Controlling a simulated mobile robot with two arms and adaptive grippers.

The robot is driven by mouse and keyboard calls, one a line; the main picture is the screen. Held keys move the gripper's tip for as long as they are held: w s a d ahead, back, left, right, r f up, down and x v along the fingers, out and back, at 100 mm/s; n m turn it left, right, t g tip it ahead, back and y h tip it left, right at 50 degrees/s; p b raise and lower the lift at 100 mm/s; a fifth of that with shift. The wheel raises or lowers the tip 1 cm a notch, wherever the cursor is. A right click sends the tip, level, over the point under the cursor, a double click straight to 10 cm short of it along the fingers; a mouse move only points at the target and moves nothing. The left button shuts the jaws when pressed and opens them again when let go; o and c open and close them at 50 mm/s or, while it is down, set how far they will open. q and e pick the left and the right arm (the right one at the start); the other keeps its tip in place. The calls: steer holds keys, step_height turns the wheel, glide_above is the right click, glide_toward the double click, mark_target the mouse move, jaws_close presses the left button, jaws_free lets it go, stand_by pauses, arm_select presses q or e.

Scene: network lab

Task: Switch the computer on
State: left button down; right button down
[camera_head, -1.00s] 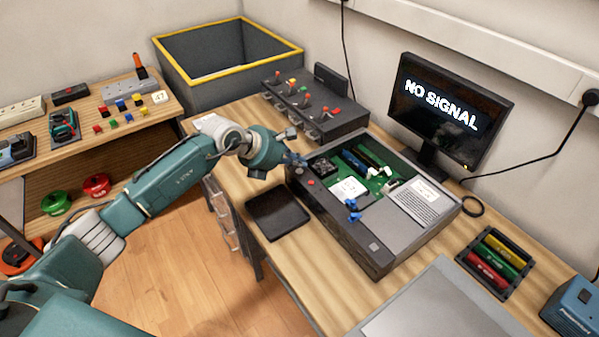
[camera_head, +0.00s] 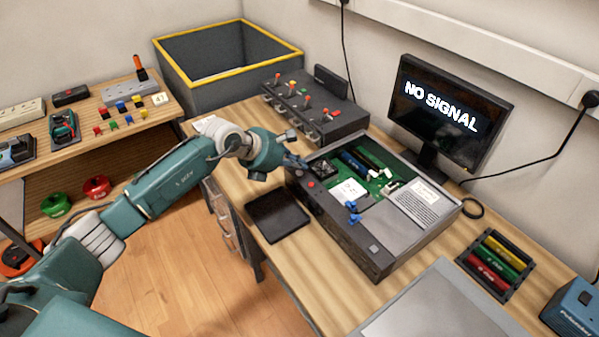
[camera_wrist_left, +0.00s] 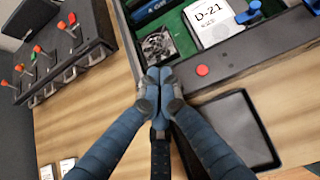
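The computer is an open dark case (camera_head: 375,237) lying on the wooden bench, with a green board (camera_head: 377,180) and a white block inside; in the left wrist view the block (camera_wrist_left: 214,20) reads "D-21". A round red button (camera_head: 311,184) is on the case's front rim, and it also shows in the left wrist view (camera_wrist_left: 202,70). The monitor (camera_head: 447,108) reads "NO SIGNAL". My left gripper (camera_head: 303,163) is at the case's near left corner; in the left wrist view its fingertips (camera_wrist_left: 159,76) are together and empty, left of the red button. My right gripper is not in view.
A black tray (camera_head: 277,215) lies left of the case. A switch box with several levers (camera_head: 315,108) stands behind. A rack of coloured modules (camera_head: 497,263) and a blue box (camera_head: 573,306) are at the right. A grey mat (camera_head: 440,310) lies in front.

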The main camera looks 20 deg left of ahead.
arm_select(q)
steer(key=shift+f+b, duration=0.4)
steer(key=shift+f, duration=0.05)
